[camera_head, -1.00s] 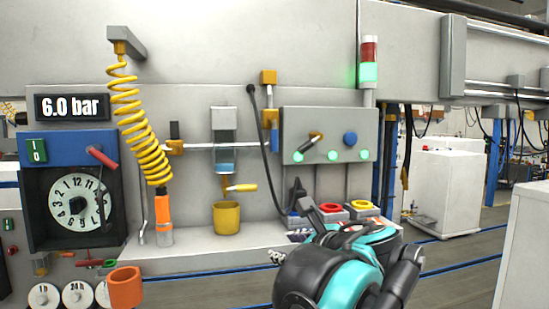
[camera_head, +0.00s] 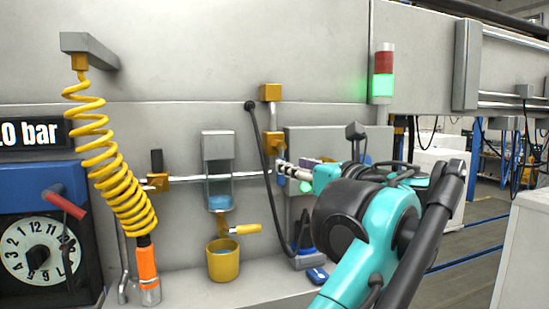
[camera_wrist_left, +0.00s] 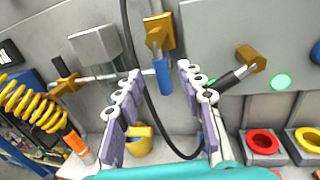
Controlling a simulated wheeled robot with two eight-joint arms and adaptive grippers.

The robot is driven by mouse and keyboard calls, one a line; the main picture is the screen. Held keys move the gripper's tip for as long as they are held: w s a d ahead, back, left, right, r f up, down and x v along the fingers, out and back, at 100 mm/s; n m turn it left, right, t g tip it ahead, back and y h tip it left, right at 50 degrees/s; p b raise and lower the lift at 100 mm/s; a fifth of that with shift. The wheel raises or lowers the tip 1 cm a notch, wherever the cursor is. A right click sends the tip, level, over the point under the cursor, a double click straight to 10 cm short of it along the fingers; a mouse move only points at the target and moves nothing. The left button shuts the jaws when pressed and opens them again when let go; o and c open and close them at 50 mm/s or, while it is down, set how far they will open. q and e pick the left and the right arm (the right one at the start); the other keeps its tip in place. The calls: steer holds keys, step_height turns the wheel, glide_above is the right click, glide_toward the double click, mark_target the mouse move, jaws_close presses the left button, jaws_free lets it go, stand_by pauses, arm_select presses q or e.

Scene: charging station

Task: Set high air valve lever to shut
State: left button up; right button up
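The air valve with the blue lever has a yellow body (camera_head: 273,144) on the wall pipe in the head view. In the wrist view its yellow body (camera_wrist_left: 158,30) sits above the blue lever (camera_wrist_left: 163,76), which hangs down. My left gripper (camera_head: 285,172) is close to this valve in the head view, partly covering its lower part. In the wrist view the left gripper (camera_wrist_left: 160,72) is open, with the blue lever seen between its fingertips. I cannot tell whether it touches. A second yellow valve (camera_head: 157,182) with a black upright lever is further left. My right gripper is not in view.
A black cable (camera_head: 262,170) hangs beside the valve and passes between the fingers in the wrist view. A grey control panel (camera_head: 318,140) is at right, partly hidden by my arm. A yellow cup (camera_head: 223,264) and coiled yellow hose (camera_head: 105,150) are at left.

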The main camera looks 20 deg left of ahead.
arm_select(q)
steer(key=p+x, duration=0.1)
steer(key=x, duration=0.6)
steer(key=shift+f, duration=0.1)
steer(key=shift+s+d, duration=0.3)
steer(key=shift+w+a, duration=0.1)
steer(key=shift+a, duration=0.05)
jaws_close()
